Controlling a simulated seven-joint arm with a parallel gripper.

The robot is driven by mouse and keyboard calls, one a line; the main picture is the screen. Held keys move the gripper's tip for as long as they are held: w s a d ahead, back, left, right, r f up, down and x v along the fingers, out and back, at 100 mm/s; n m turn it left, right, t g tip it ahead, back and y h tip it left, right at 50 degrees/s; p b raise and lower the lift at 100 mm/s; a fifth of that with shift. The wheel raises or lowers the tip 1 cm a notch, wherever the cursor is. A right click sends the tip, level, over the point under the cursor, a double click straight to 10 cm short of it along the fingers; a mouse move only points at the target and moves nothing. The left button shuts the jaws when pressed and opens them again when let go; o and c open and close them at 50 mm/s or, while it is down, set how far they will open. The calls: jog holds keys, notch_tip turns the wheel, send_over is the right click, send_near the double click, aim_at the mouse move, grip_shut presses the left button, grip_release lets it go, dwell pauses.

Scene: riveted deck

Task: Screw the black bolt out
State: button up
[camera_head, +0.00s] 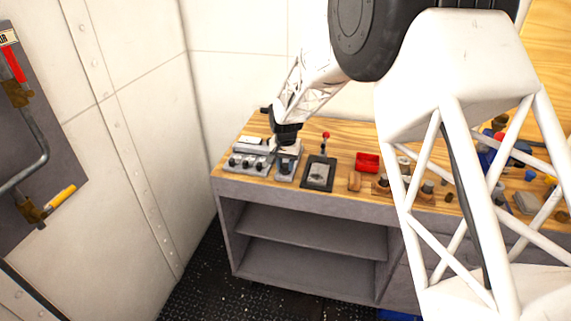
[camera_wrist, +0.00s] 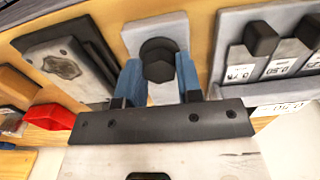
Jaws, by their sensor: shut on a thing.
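The black bolt (camera_wrist: 159,62) has a hexagonal head and stands in a light grey block in the wrist view (camera_wrist: 136,33). My gripper (camera_wrist: 158,76) has one blue finger on each side of the head and is shut on it. In the head view my gripper (camera_head: 287,143) points down over the block (camera_head: 286,168) near the left end of the workbench. The bolt is hidden there by the gripper. How far the bolt stands out of the block cannot be told.
A grey panel with black knobs (camera_head: 250,162) stands close left of the block on the workbench (camera_head: 300,194). A black-framed plate (camera_head: 318,173) lies close right. A red-topped lever (camera_head: 325,137) and a red bin (camera_head: 367,162) are farther right.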

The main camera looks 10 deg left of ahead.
aim_at(286, 165)
jog(key=shift+n, duration=0.6)
jog(key=o, duration=0.9)
jog(key=shift+o, duration=0.2)
jog(key=shift+r, duration=0.1)
jog(key=shift+r, duration=3.8)
jog(key=shift+d+r, duration=0.1)
